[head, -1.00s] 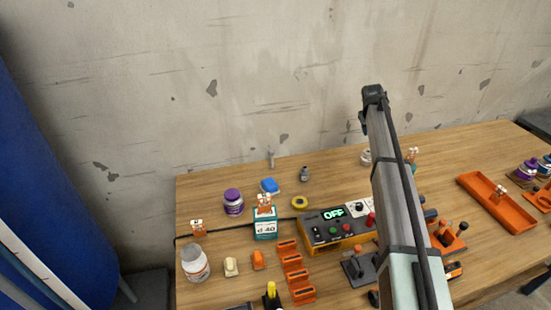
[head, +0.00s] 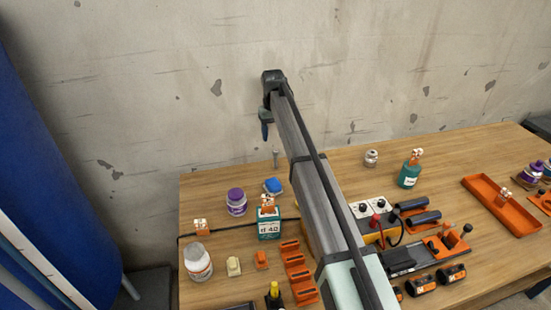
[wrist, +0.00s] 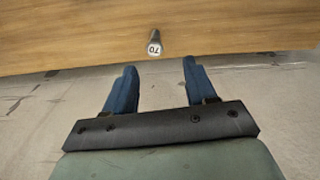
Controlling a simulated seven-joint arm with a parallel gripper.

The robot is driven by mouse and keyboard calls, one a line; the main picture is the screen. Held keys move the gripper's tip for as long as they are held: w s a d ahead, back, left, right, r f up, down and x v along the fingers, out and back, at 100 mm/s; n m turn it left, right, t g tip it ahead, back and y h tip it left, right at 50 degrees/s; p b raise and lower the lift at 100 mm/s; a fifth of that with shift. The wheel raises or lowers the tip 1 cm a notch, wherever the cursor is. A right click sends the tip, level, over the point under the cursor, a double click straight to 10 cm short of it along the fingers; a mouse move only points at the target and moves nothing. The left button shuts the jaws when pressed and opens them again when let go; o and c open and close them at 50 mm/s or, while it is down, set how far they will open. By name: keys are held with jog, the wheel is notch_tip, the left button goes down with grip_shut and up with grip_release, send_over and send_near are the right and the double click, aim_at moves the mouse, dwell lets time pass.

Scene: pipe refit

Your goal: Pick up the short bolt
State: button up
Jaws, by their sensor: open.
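A small grey metal bolt (head: 276,158) stands upright near the back edge of the wooden table, by the wall. It also shows in the wrist view (wrist: 154,42), its round head marked with what looks like "70". No second bolt is clearly visible to compare its length. My gripper (head: 265,131) hangs above and slightly left of the bolt in the head view, blue fingers pointing down. In the wrist view my gripper (wrist: 160,66) is open and empty, and the bolt shows just beyond the fingertips, roughly between them. The fingers do not appear to touch it.
A green bottle (head: 409,175) and a small jar (head: 371,158) are to the right. The concrete wall (head: 180,90) rises close behind.

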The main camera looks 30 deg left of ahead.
aim_at(274, 150)
notch_tip(274, 150, down, 8)
jog(key=shift+r, duration=0.25)
jog(key=shift+w+d+f, duration=0.1)
jog(key=shift+d+f, duration=0.1)
jog(key=shift+f, duration=1.15)
jog(key=shift+w+d+f, duration=0.1)
jog(key=shift+d+f, duration=0.05)
jog(key=shift+f, duration=1.2)
grip_shut()
